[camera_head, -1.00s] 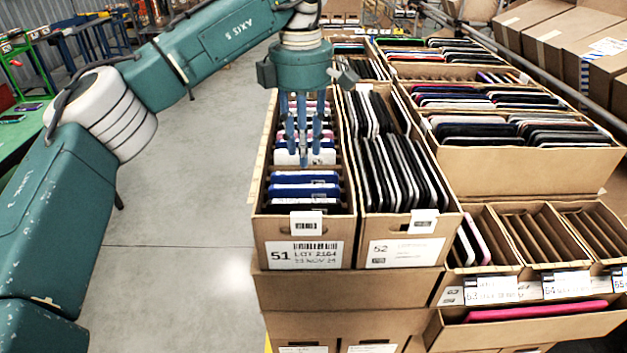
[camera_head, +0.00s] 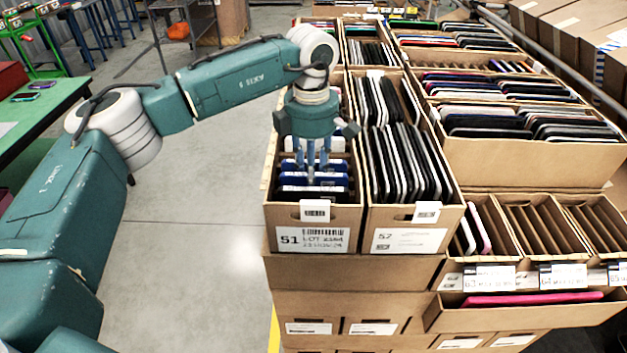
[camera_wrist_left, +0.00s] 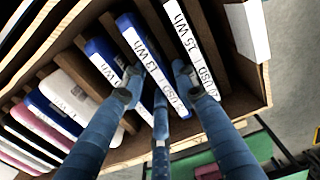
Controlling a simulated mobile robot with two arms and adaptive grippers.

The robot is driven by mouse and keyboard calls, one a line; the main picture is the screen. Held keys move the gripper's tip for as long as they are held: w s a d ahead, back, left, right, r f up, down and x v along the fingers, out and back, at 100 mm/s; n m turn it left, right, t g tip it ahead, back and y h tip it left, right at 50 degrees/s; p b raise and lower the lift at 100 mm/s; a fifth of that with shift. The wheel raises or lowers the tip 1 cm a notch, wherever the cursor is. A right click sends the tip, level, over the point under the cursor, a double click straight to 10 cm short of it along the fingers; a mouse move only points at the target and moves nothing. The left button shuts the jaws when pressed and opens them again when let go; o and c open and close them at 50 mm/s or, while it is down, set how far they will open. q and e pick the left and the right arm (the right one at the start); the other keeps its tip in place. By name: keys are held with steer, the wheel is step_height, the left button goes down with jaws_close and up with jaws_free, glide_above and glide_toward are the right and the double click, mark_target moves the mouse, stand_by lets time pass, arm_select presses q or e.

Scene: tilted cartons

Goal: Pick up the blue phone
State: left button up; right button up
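Several blue phones (camera_head: 338,181) stand on edge in the front part of the carton labelled 51 (camera_head: 285,217). My left gripper (camera_head: 312,176) points down over them with its fingers spread and nothing visibly held. In the left wrist view the fingers (camera_wrist_left: 156,90) reach down around a blue phone (camera_wrist_left: 133,32) with a white label strip. Another blue phone (camera_wrist_left: 98,50) stands to its left, and a dark phone (camera_wrist_left: 178,14) with a white label to its right. Whether the fingertips touch a phone cannot be told. My right gripper is not in view.
Carton 52 (camera_head: 380,222), full of dark phones, stands right beside carton 51. More phone cartons (camera_head: 525,158) fill the right and back. Cardboard dividers (camera_wrist_left: 106,22) separate the phones. Open floor (camera_head: 200,225) lies to the left.

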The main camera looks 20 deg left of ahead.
arm_select(q)
jaws_close()
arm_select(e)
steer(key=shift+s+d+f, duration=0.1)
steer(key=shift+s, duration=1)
